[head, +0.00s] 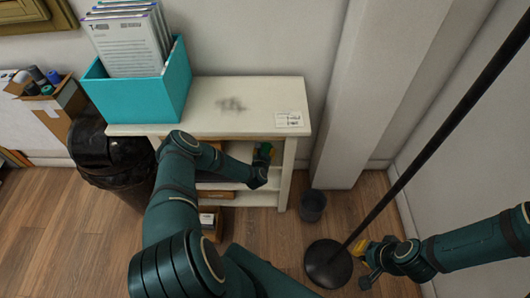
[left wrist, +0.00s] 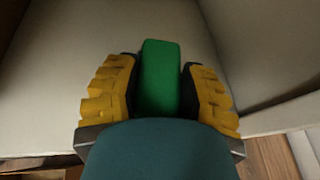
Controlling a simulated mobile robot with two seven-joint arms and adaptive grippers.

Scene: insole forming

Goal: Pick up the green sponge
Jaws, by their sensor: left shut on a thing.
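The green sponge (left wrist: 160,75) is a green block between the two yellow-padded fingers of my left gripper (left wrist: 160,88) in the left wrist view. The fingers are shut on it from both sides. In the head view my left gripper (head: 264,158) reaches in under the top of the white shelf unit, at its right side, and a bit of green sponge (head: 266,149) shows at its tip. My right gripper (head: 367,262) is low at the right, beside the base of a black pole; its fingers are too small to judge.
The white shelf unit (head: 255,92) has side walls close around my left gripper. A teal file box (head: 140,98) with papers and a small card (head: 289,120) are on top. A black bin (head: 110,165), a small dark bucket (head: 312,205) and the black pole (head: 430,155) stand nearby.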

